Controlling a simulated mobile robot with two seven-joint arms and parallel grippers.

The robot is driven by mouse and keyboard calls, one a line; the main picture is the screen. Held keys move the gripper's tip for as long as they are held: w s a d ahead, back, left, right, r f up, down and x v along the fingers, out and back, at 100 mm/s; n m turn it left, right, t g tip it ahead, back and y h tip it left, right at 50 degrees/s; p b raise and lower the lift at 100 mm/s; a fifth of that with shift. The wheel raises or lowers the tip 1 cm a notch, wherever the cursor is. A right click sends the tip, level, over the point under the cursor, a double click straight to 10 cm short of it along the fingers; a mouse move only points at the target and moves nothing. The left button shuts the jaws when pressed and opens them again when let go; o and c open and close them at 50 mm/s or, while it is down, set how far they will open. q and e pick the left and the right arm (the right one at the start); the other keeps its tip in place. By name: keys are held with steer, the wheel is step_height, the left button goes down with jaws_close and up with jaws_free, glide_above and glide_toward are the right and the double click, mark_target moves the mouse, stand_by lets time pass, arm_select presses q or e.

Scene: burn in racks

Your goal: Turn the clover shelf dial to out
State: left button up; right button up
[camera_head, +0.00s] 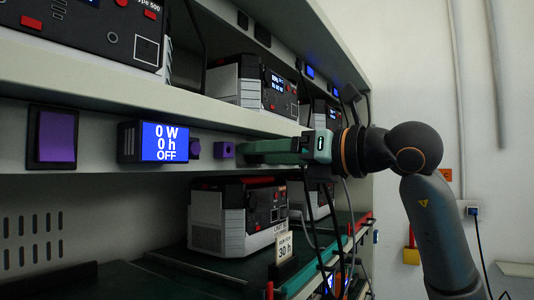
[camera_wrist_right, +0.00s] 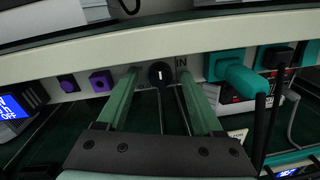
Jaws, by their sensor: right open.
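In the right wrist view, a round black dial (camera_wrist_right: 161,73) with a short white mark sits on the pale shelf rail. The letters IN are printed at its upper right; lettering on its left is mostly hidden by a finger. My right gripper (camera_wrist_right: 160,80) is open, its two green fingers on either side of the dial; I cannot tell whether they touch it. In the head view my right gripper (camera_head: 243,152) reaches along the rail from the right and hides the dial. My left gripper is not in view.
Left of the dial on the rail are purple sockets (camera_head: 224,150), a display (camera_head: 164,142) reading 0 W, 0 h, OFF, and a purple square (camera_head: 56,137). A teal plug (camera_wrist_right: 236,75) with a cable sits right of the dial. Power units (camera_head: 238,216) stand on the shelf below.

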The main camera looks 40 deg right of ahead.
jaws_close()
stand_by(0.4)
stand_by(0.4)
steer(key=n+p, duration=0.2)
steer(key=n, duration=1)
steer(key=shift+f+y, duration=0.1)
steer(key=shift+y, duration=0.2)
steer(key=shift+p, duration=0.3)
